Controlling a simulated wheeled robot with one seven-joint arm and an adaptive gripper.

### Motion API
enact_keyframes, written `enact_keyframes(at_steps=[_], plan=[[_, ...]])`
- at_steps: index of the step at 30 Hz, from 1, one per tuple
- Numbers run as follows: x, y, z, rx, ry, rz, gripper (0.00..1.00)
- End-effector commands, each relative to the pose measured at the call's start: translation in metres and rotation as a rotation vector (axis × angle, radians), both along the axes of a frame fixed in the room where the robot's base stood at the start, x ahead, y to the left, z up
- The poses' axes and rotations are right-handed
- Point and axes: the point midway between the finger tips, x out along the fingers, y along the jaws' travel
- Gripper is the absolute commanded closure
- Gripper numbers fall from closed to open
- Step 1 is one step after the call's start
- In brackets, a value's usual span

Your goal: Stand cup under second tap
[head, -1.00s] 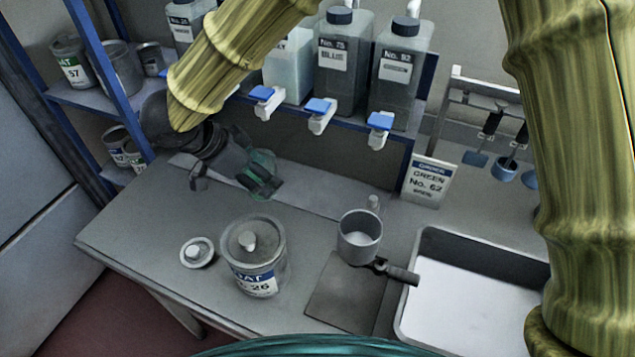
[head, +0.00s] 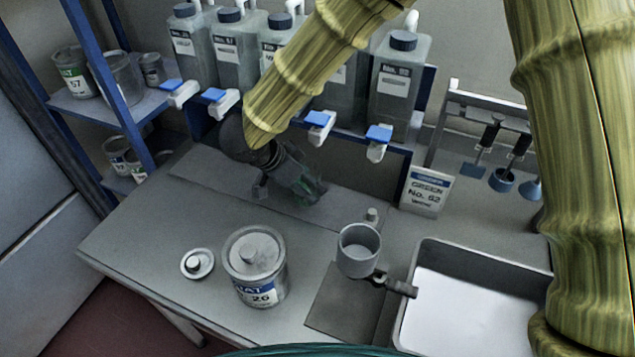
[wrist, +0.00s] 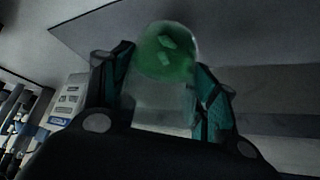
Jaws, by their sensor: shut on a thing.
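My gripper (head: 312,190) hangs low over the back of the bench, in front of the tap shelf. It is shut on a clear cup (wrist: 165,95) with a green end, which shows between the teal finger pads in the wrist view. In the head view the cup is hard to make out among the dark fingers. Blue-handled taps stick out from the shelf: a first tap (head: 180,92) at the far left, a second tap (head: 220,100) beside it, and others (head: 318,126) (head: 378,142) to the right. My arm hides the shelf's middle. The gripper is below and right of the second tap.

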Motion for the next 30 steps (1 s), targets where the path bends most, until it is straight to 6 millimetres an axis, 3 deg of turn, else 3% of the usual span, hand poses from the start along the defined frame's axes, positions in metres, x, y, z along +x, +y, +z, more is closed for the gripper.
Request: enact_keyframes(at_steps=[9,22,23,24,26,30], plan=[[0.017,-0.027,-0.022,0.0,0.001,-0.001,0.72],[0.018,-0.028,-0.027,0.001,0.001,0.0,0.72],[0.018,-0.028,-0.027,0.001,0.001,0.0,0.36],[0.018,-0.028,-0.027,0.001,0.001,0.0,0.28],[0.018,-0.028,-0.027,0.0,0.0,0.0,0.19],[0.018,-0.028,-0.027,0.0,0.0,0.0,0.19]])
